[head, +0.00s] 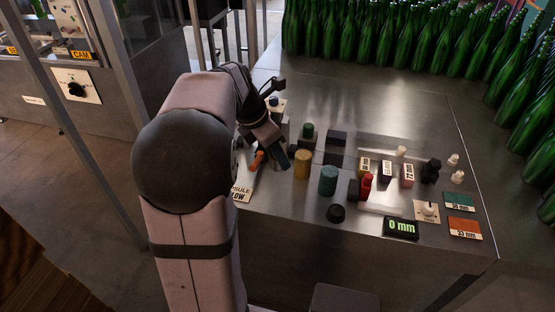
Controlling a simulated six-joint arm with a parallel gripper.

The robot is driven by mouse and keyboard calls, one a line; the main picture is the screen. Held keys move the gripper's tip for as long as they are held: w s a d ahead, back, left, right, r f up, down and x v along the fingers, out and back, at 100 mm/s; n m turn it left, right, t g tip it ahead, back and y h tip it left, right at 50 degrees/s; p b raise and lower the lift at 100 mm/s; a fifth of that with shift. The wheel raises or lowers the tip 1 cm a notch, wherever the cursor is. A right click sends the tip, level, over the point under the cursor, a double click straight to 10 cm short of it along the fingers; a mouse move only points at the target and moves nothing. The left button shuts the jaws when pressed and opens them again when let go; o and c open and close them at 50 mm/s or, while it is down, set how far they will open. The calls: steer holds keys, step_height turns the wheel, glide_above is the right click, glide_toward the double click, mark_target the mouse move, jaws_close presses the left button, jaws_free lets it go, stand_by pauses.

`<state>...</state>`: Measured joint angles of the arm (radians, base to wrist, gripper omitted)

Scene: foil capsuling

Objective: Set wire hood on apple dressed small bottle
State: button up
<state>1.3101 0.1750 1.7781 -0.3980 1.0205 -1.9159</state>
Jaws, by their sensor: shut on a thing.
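My gripper (277,157) points down over the left part of the steel table, seen from behind my arm. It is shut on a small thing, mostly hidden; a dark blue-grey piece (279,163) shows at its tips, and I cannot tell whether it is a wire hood. An orange piece (257,160) shows just left of the tips. A small green-topped piece (307,131) stands on a dark block right of the gripper. I cannot make out which piece is the apple dressed small bottle.
A yellow cylinder (302,164) and a teal cylinder (328,180) stand close to the right of my gripper. Labelled blocks, a red piece (366,185) and a "0 mm" display (401,228) lie farther right. Green bottles (400,40) crowd the back. The table's middle back is clear.

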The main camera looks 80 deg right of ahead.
steer(key=w+d+r+n+p, duration=0.2)
steer(key=d+p, duration=0.3)
steer(key=w+d+r+n+t+p, duration=0.1)
steer(key=w+d+r+p, duration=0.1)
steer(key=d+p, duration=0.3)
steer(key=w+d+r+n+t+h+p, duration=0.1)
steer(key=w+d+r+n+p, duration=0.1)
steer(key=d+p, duration=0.3)
steer(key=shift+w+d+r+n+p, duration=0.15)
steer(key=shift+w+p, duration=0.2)
steer(key=shift+w, duration=0.05)
steer(key=shift+w+d+r+n+p, duration=0.1)
steer(key=shift+w+r+n+p, duration=0.05)
steer(key=shift+w+p, duration=0.2)
steer(key=shift+w+d+f+p, duration=0.1)
steer(key=shift+w+d+p, duration=0.2)
steer(key=shift+d+p, duration=0.15)
steer(key=shift+p, duration=0.3)
